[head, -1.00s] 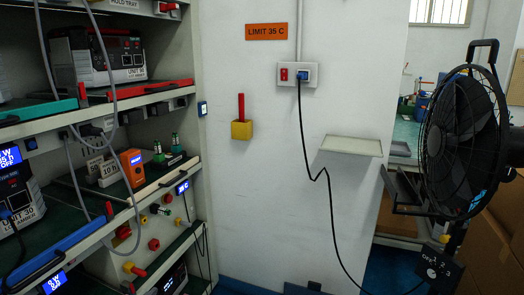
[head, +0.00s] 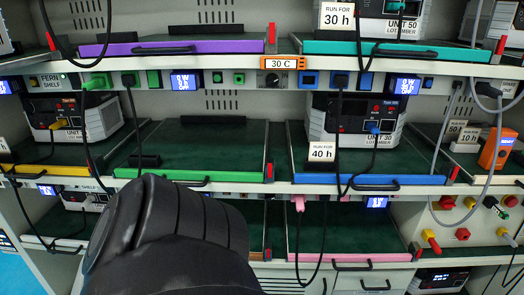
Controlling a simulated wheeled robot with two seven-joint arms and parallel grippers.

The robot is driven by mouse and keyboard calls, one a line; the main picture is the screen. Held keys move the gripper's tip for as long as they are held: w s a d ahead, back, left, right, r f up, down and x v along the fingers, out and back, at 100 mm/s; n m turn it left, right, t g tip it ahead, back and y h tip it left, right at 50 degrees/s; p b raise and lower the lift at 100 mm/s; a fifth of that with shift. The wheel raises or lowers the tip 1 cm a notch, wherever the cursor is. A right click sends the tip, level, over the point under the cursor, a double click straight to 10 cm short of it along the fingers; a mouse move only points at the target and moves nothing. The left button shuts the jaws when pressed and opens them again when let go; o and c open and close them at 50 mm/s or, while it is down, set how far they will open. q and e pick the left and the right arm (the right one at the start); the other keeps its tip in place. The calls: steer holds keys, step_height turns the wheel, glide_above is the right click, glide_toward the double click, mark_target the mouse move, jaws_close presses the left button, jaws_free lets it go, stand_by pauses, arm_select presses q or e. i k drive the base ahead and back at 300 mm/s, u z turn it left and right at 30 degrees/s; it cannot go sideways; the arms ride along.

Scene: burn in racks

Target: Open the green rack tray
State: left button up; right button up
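The green rack tray (head: 195,176) is in the middle shelf row, left of centre in the head view. It has a bright green front edge with a black handle, a dark green surface and a small black block at its left. It appears pushed in, and no unit stands on it. A large black part of my own arm rises in front of the lower left and hides what is below the tray. Neither gripper's fingers show.
A blue-edged tray (head: 370,179) with Unit 30 is to the right, and a yellow-edged tray (head: 50,170) to the left. A purple-edged tray (head: 185,47) is above, and a teal-edged one (head: 410,50) upper right. Cables hang across the shelf fronts.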

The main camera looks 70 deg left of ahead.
mark_target(205, 148)
steer(key=u, duration=2.7)
steer(key=i, duration=0.3)
steer(key=z, duration=0.35)
